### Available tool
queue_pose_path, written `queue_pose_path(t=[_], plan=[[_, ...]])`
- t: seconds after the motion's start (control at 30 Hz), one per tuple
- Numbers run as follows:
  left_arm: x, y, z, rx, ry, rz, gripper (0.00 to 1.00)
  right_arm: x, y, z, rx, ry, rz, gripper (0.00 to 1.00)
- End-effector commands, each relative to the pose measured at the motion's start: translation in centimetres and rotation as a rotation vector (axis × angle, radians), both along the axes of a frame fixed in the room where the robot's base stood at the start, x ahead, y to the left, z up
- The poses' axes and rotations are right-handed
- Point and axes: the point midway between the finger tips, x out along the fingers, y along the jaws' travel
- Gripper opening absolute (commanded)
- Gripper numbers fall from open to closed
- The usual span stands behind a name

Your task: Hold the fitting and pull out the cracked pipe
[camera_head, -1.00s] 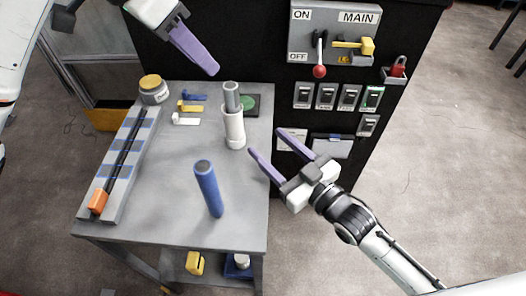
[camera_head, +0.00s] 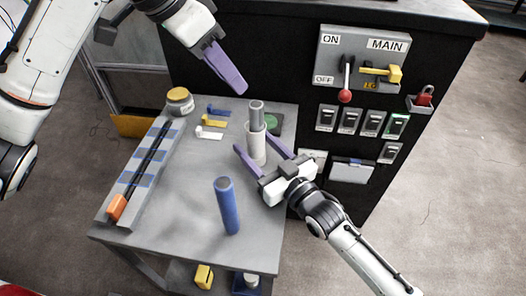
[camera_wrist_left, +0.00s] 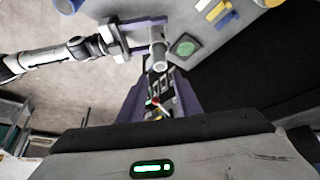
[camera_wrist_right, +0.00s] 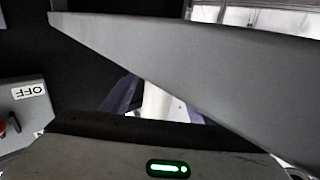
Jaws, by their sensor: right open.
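The white fitting (camera_head: 257,152) stands upright on the grey table, with a grey pipe (camera_head: 256,113) rising from its top. No crack is discernible on the pipe at this size. My right gripper (camera_head: 252,142) is open, its two purple fingers low on either side of the fitting; contact cannot be told. My left gripper (camera_head: 241,90) is above and left of the pipe top. In the left wrist view its fingers (camera_wrist_left: 157,82) are apart and empty, with the pipe's round top (camera_wrist_left: 157,35) beyond them.
A blue pipe (camera_head: 228,207) stands upright at the table's front. A long grey tray (camera_head: 128,198) with an orange-ended tool lies left, near a yellow-lidded jar (camera_head: 179,101). Small coloured pieces (camera_head: 212,122) lie behind. A black switch cabinet (camera_head: 290,65) borders the back right.

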Motion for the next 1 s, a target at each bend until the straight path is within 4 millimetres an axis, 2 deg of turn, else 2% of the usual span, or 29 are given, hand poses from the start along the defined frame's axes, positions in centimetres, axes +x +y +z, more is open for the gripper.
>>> queue_pose_path(t=[0.23,0.27,0.5,0.53,0.6,0.63,0.77,1.0], plan=[[0.0,0.0,0.0,0.0,0.0,0.0,0.31,0.1,0.1,0.0,0.001,-0.001,0.0,0.54],[0.0,0.0,0.0,0.0,0.0,0.0,0.31,0.1,0.1,0.0,0.001,-0.001,0.0,0.51],[0.0,0.0,0.0,0.0,0.0,0.0,0.31,0.1,0.0,0.0,0.0,0.0,0.0,0.1],[0.0,0.0,0.0,0.0,0.0,0.0,0.33,0.1,0.0,0.0,0.0,0.0,0.0,0.1],[0.0,-0.1,0.0,0.001,0.004,0.003,0.45,0.1,0.0,0.0,0.0,0.0,0.0,0.1],[0.1,-0.2,0.0,0.003,0.009,0.008,0.46,0.1,0.0,0.0,0.0,0.0,0.0,0.1],[0.5,-1.3,-0.1,0.026,0.07,0.072,0.46,0.1,0.0,0.0,0.0,0.0,0.0,0.1],[1.6,-3.7,-0.3,0.144,0.233,0.339,0.46,0.1,0.0,0.0,0.0,0.0,0.0,0.1]])
